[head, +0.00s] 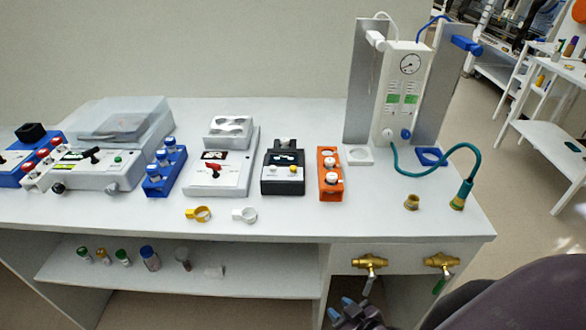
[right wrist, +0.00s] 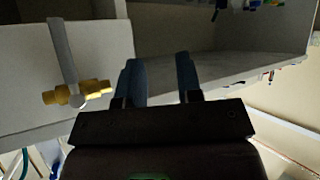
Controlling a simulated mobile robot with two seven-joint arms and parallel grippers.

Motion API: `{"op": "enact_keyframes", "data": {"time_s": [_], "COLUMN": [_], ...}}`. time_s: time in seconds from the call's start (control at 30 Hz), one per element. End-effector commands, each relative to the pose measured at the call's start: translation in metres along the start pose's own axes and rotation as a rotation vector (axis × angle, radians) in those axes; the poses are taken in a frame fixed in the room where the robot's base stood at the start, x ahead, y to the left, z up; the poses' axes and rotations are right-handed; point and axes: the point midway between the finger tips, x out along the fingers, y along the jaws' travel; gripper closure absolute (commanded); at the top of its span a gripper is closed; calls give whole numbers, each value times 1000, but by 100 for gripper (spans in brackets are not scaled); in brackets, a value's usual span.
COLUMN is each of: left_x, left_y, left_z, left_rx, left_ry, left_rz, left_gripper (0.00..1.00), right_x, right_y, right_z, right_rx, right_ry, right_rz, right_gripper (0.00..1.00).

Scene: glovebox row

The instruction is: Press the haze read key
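My left gripper is not in view.
A brass valve (head: 369,262) is on the bench front near my right gripper, also in the right wrist view (right wrist: 77,95). An orange block (head: 330,184) and a red-lever device (head: 221,178) flank the meter. Bottles stand on the lower shelf (head: 110,278).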

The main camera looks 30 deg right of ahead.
Motion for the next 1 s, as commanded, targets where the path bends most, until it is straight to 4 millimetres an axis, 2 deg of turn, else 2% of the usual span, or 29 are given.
{"op": "enact_keyframes", "data": {"time_s": [0.03,0.2,1.0], "left_x": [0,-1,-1], "left_y": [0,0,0], "left_z": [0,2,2], "left_rx": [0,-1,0], "left_ry": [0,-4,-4], "left_rz": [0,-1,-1], "left_gripper": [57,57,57], "right_x": [0,0,0], "right_y": [0,0,0], "right_z": [0,0,0], "right_rx": [0,0,0], "right_ry": [0,0,1], "right_rz": [0,0,0], "right_gripper": [75,100,100]}}
